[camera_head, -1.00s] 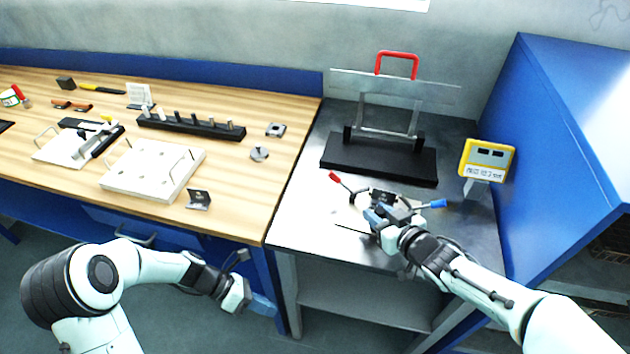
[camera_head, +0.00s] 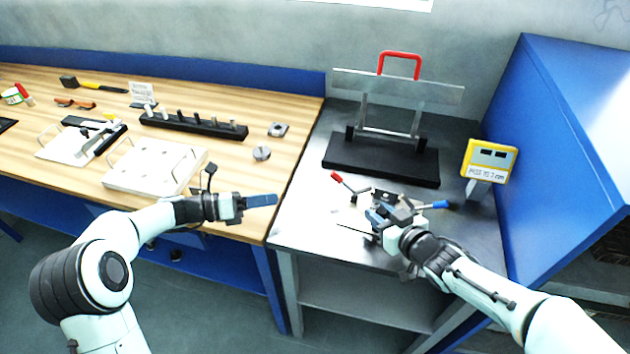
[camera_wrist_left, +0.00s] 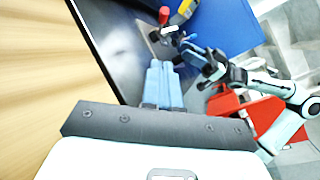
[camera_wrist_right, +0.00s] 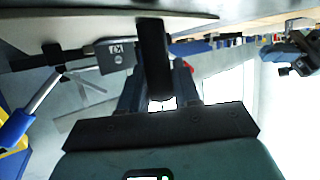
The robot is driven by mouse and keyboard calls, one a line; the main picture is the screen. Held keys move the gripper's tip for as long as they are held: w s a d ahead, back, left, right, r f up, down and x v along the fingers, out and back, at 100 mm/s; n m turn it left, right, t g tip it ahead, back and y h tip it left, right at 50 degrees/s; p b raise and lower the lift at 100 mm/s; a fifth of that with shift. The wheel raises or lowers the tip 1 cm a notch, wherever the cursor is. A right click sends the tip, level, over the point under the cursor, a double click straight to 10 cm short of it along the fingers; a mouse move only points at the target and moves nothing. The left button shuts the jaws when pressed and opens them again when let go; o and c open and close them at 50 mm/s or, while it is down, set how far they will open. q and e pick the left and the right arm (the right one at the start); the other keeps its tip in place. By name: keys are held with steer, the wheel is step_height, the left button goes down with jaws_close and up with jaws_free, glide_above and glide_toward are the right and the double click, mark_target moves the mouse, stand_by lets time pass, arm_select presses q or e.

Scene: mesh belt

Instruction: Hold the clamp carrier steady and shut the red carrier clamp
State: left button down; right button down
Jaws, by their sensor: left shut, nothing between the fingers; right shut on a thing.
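The clamp carrier (camera_head: 385,197) lies on the steel table and is partly hidden by my right gripper. Its red clamp lever (camera_head: 336,177) sticks up and out to the left; the red tip also shows in the left wrist view (camera_wrist_left: 164,16). A blue lever (camera_head: 438,204) points right and shows in the right wrist view (camera_wrist_right: 18,126). My right gripper (camera_head: 378,215) is shut on a dark upright part of the carrier (camera_wrist_right: 155,58). My left gripper (camera_head: 263,200) is shut and empty, over the wooden bench's right edge, left of the red lever and apart from it.
A black stand (camera_head: 380,165) with a metal frame and red handle stands behind the carrier. A yellow gauge (camera_head: 487,158) stands to the right, beside a blue cabinet (camera_head: 555,140). The wooden bench holds a white plate (camera_head: 150,168) and a black peg rack (camera_head: 190,124).

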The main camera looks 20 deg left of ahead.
arm_select(q)
steer(key=x, duration=0.9)
steer(key=shift+d, duration=0.3)
steer(key=w, duration=0.1)
steer(key=w+d, duration=0.1)
steer(key=w+r, duration=0.1)
steer(key=shift+d, duration=0.3)
steer(key=shift+w+d+r, duration=0.2)
steer(key=shift+w+r, duration=0.1)
steer(key=shift+w, duration=0.05)
steer(key=shift+r, duration=0.1)
